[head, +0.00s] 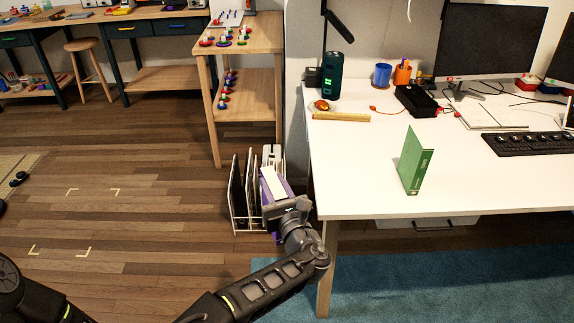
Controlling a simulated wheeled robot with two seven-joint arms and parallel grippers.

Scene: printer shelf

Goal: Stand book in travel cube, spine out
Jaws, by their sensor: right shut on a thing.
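A green book (415,165) stands upright on the white desk, its spine facing toward the front right. My right gripper (286,207) is shut on a purple book-like thing (281,183) with a pale top, at the right side of a floor rack. The gripper hides part of it, and I cannot tell whether it is inside the rack or just above it. My left gripper is out of view. I cannot make out which thing is the travel cube.
The rack (236,212) holds dark and white upright panels beside the desk (345,185). A wooden shelf unit (250,40) stands behind it. A tape-like ruler (341,117), cups and a keyboard (530,142) are on the desk.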

